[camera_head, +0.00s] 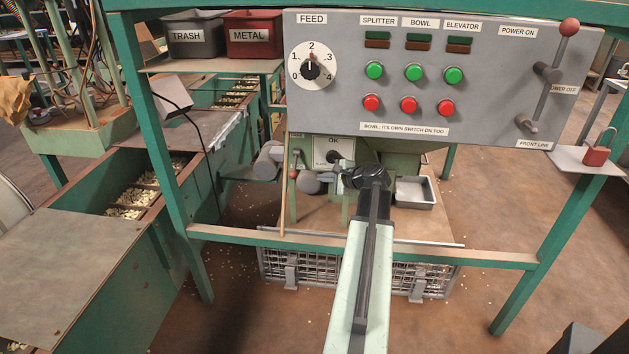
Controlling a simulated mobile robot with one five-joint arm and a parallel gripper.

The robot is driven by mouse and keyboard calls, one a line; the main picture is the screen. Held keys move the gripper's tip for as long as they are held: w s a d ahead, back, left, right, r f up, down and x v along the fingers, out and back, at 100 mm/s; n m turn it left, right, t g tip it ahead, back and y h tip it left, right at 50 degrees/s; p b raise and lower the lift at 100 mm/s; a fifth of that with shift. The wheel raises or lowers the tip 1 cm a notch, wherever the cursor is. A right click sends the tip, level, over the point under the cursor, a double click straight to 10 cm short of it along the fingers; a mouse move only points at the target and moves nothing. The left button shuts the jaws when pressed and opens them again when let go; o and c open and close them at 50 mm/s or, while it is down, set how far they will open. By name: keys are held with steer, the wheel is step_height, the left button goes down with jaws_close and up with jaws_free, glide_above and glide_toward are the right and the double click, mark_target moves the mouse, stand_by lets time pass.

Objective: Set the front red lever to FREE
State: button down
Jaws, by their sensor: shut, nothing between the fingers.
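A small lever with a red knob (293,174) stands on the green machine below the grey panel, left of the OK plate (333,150). A small label above the lever is too small to read for sure. My gripper (338,178) is shut and empty, at the end of my arm, to the right of this lever and apart from it in the picture. Its fingers are small and dark here. A larger lever with a red ball (568,27) is at the panel's right end, its ball up near the POWER ON label.
The grey control panel (450,75) with its FEED dial and buttons overhangs the machine. A green rail (480,257) crosses in front, above a wire basket (290,270). A metal tray (413,192) lies right of my gripper. A red padlock (597,155) is on the right shelf.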

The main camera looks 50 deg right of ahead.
mark_target(295, 165)
steer(key=b+x, duration=0.3)
steer(key=x, duration=0.5)
steer(key=shift+w+a+r+p, duration=0.1)
steer(key=shift+a+r+p, duration=0.45)
steer(key=shift+a, duration=0.3)
steer(key=shift+w+a+r+p, duration=0.1)
steer(key=shift+a+r+p, duration=0.4)
steer(key=shift+a, duration=0.3)
